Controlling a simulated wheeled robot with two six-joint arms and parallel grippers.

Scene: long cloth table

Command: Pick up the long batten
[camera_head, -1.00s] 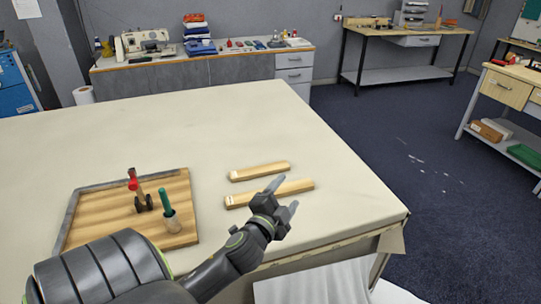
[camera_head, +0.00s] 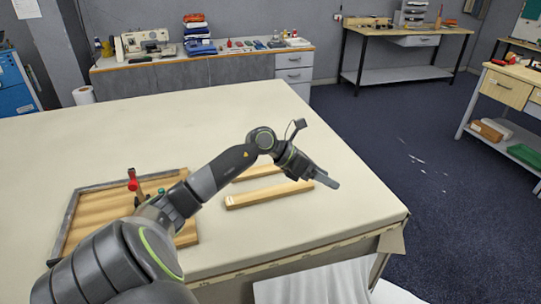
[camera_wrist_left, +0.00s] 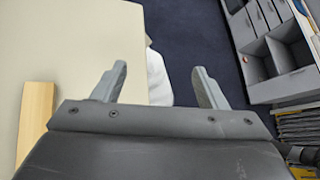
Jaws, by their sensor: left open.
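The long batten (camera_head: 262,196) lies flat on the cloth table, a pale wooden strip. The gripper is open and empty. The shorter batten (camera_head: 258,172) lies just behind, partly hidden by my left arm. In the left wrist view, the open fingers (camera_wrist_left: 159,68) hold nothing between them. A wooden batten (camera_wrist_left: 36,112) shows there left of the fingers; I cannot tell which one it is. My right gripper is not in view.
A wooden tray (camera_head: 72,212) with a dark rim stands at the left, holding a red-topped tool (camera_head: 132,184) and partly covered by my arm. The table's right edge is close to the gripper. The cloth behind the battens is clear.

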